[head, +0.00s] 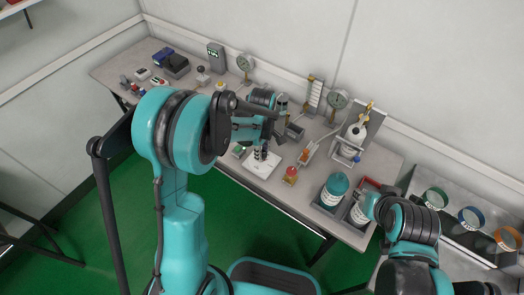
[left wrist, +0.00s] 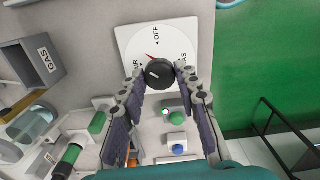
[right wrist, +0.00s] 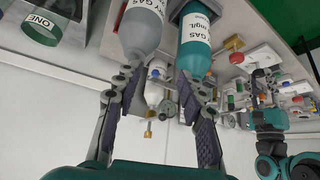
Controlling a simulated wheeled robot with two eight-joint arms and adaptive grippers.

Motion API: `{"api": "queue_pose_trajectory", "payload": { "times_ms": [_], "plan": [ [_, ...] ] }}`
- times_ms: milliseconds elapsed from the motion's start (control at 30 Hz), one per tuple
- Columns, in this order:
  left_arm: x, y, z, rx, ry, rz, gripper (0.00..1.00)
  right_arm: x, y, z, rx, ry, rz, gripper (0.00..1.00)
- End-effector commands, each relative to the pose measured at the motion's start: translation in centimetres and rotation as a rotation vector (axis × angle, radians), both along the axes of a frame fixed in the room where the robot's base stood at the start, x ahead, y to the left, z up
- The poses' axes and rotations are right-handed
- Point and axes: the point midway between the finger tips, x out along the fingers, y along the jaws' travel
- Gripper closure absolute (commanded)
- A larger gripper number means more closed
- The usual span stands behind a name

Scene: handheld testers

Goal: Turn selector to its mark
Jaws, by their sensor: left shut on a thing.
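The selector's round black knob (left wrist: 159,73) sits on a white dial plate (left wrist: 178,34) lettered OFF, AIR and GAS. A small red mark (left wrist: 151,57) shows on the plate between AIR and OFF. A short pale line on the knob's face lies toward its AIR side. My left gripper (left wrist: 158,78) is shut on the knob, one fingertip on each side. In the head view the plate (head: 262,166) lies near the bench's front edge, under my left gripper (head: 262,151), which hides most of the knob. My right gripper (right wrist: 158,80) is open and empty.
A grey bin marked GAS (left wrist: 42,60) and green-capped parts (left wrist: 97,122) stand near the dial. Teal (right wrist: 196,40) and grey (right wrist: 143,30) gas cylinders stand close to my right gripper. A red-topped part (head: 291,171) is right of the plate. Green floor lies beyond the bench edge.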

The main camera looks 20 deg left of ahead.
Motion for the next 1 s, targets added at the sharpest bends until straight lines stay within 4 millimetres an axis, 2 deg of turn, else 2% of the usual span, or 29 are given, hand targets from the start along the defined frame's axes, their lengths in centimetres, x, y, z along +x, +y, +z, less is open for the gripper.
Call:
{"api": "queue_pose_trajectory", "payload": {
  "times_ms": [600,1000],
  "plan": [
    [-0.03,0.0,-0.04,0.0,0.001,-0.571,0.97,0.0,0.0,-0.19,0.0,0.0,0.0,0.6],
    [-0.03,-0.01,-0.04,0.0,0.001,-0.813,0.97,0.0,0.0,-0.24,0.0,0.0,0.0,0.6]
  ]
}}
